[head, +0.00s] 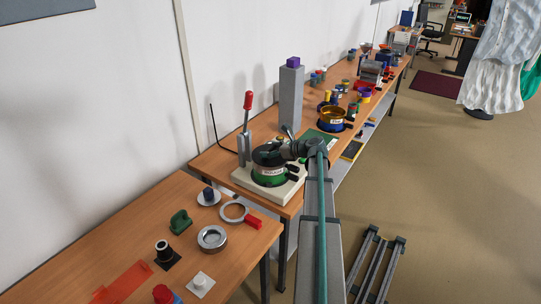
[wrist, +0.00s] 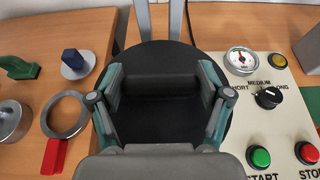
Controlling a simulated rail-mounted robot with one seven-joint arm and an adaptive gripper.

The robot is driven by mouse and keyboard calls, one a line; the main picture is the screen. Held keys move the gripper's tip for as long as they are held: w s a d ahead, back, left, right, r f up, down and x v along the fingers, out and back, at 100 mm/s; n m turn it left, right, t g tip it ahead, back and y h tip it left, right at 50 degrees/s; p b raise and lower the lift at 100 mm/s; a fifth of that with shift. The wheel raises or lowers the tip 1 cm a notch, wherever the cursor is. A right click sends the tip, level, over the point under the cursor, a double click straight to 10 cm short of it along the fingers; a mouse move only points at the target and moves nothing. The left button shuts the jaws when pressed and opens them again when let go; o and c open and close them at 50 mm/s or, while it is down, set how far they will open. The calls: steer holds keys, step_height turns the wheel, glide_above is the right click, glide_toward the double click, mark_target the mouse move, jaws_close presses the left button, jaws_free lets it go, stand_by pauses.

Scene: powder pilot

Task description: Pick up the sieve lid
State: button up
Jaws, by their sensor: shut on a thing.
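The sieve lid (wrist: 165,54) is a black disc with a raised black block across its middle. It fills the centre of the wrist view, and in the head view the black lid (head: 267,155) is at the top of a green labelled sieve (head: 270,175). My gripper (wrist: 160,88) is over the lid, its two fingers shut on the raised block from left and right. In the head view my gripper (head: 284,148) partly covers the lid. I cannot tell whether the lid touches the sieve or is slightly above it.
The sieve stands on a pale machine base with a gauge (wrist: 241,60), a knob (wrist: 268,97), a green button (wrist: 259,157) and a red button (wrist: 307,152). A red-handled lever (head: 247,120) stands close behind. A ring with a red handle (head: 235,212) lies left.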

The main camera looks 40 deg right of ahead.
steer(key=shift+r, duration=0.15)
steer(key=shift+r+b, duration=0.5)
steer(key=shift+r, duration=0.3)
steer(key=s+a+r+b, duration=0.3)
steer(key=s+a+r, duration=0.6)
steer(key=s+r, duration=0.1)
steer(key=shift+a+r, duration=0.3)
steer(key=shift+r, duration=0.3)
steer(key=shift+d+b, duration=0.1)
steer(key=shift+b, duration=0.2)
